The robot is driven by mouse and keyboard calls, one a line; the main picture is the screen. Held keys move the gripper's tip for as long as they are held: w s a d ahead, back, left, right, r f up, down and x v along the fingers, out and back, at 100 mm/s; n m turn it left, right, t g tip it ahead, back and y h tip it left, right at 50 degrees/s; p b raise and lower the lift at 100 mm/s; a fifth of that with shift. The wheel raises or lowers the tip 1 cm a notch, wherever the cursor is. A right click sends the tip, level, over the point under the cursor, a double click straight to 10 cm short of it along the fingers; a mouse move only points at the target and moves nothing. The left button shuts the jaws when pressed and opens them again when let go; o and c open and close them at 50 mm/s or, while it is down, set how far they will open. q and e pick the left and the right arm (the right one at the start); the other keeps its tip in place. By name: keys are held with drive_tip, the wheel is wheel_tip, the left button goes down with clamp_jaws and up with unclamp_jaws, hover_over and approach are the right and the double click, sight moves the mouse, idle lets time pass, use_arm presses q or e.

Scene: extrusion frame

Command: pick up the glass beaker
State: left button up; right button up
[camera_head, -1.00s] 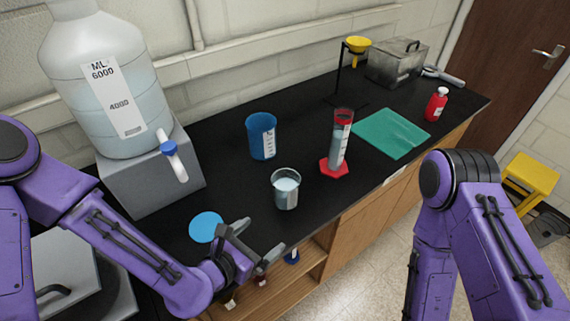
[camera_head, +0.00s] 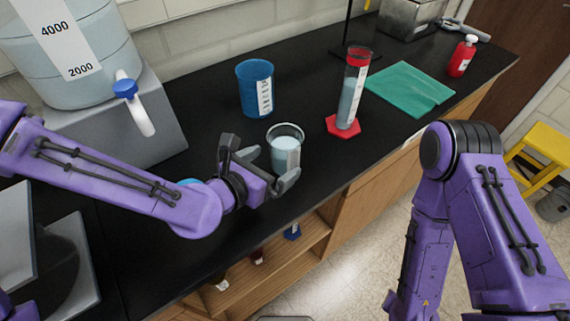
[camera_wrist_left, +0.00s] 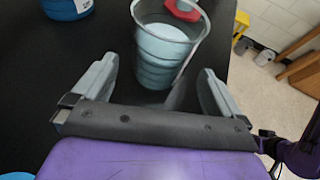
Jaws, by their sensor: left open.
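The glass beaker (camera_head: 286,152) stands upright on the black bench top and holds a pale liquid. In the left wrist view the beaker (camera_wrist_left: 165,45) is just ahead of the fingertips. My left gripper (camera_head: 268,165) is open, with its fingers toward the beaker's near left side. In the left wrist view the open fingers of the left gripper (camera_wrist_left: 160,85) are spread wide, with the beaker's lower part at the gap between their tips. I cannot tell whether a finger touches it. My right arm shows at the right of the head view, but its gripper is out of view.
A blue beaker (camera_head: 256,90) stands behind. A cylinder with a red base (camera_head: 344,126) stands to the right, before a green mat (camera_head: 408,88) and a red bottle (camera_head: 462,56). A large jug (camera_head: 70,50) stands on a grey block at left. The bench's front edge is near the beaker.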

sight(276, 160)
use_arm(q)
drive_tip(key=shift+d, duration=0.15)
drive_tip(key=p+x, duration=0.1)
drive_tip(key=x, duration=0.4)
drive_tip(key=shift+w, duration=0.1)
drive_tip(key=shift+r, duration=0.1)
drive_tip(key=shift+s+a, duration=0.2)
drive_tip(key=shift+a, duration=0.05)
drive_tip(key=c, duration=1.1)
drive_tip(key=shift+o, duration=0.2)
drive_tip(key=shift+r+p, duration=0.15)
drive_tip(key=shift+p, duration=0.2)
